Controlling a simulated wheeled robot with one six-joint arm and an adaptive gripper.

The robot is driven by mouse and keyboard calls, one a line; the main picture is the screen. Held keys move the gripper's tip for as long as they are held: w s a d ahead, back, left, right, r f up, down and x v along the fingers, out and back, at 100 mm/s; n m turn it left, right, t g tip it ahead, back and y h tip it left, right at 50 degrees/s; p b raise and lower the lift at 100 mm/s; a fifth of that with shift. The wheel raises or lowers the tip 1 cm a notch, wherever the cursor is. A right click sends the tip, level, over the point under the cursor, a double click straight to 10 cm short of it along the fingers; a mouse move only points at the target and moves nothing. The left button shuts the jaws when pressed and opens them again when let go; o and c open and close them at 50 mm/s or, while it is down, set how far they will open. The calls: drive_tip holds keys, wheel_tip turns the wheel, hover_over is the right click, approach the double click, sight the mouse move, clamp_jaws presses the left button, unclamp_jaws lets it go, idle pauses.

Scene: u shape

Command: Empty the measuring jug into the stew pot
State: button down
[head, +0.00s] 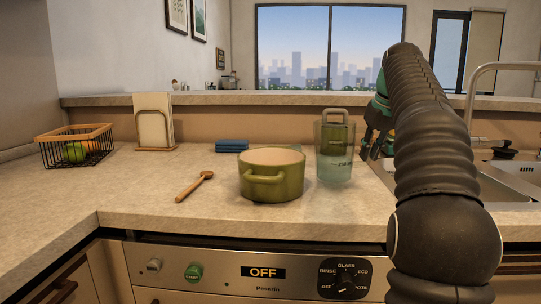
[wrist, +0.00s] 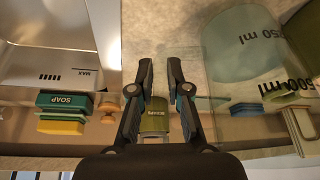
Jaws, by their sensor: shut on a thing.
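The green stew pot (head: 271,184) stands open on the counter in the head view, its pale inside partly showing. Its green side also shows at the right edge of the wrist view (wrist: 308,32). The clear measuring jug (head: 334,168) is upright just right of the pot, with bluish liquid low in it; I cannot tell whether it touches the counter. Its marked wall fills the right of the wrist view (wrist: 262,72). My gripper (wrist: 160,65) is at the jug's right side, shut on the jug, apparently by its clear handle, which is hard to make out.
A wooden spoon (head: 194,187) lies left of the pot, and blue sponges (head: 232,146) lie behind it. A wire fruit basket (head: 76,148) and a wooden holder (head: 154,131) stand farther left. The sink (head: 516,181) and its tap are at the right. The left front counter is clear.

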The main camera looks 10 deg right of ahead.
drive_tip(key=shift+s+r, duration=0.1)
drive_tip(key=shift+r, duration=0.1)
drive_tip(key=a+r+n+h, duration=0.2)
drive_tip(key=a+r+h, duration=0.5)
drive_tip(key=r+h, duration=0.2)
drive_tip(key=shift+r+h, duration=0.4)
drive_tip(key=shift+r, duration=0.75)
drive_tip(key=shift+a+r, duration=0.1)
drive_tip(key=shift+a, duration=0.15)
drive_tip(key=shift+a+r+n+h, duration=0.4)
drive_tip(key=shift+a+r+h, duration=0.45)
drive_tip(key=shift+r+h, duration=0.3)
drive_tip(key=shift+w+a+t+h+b, duration=0.2)
drive_tip(key=shift+a+t+h+b, duration=0.1)
drive_tip(key=shift+a+h+b, duration=0.3)
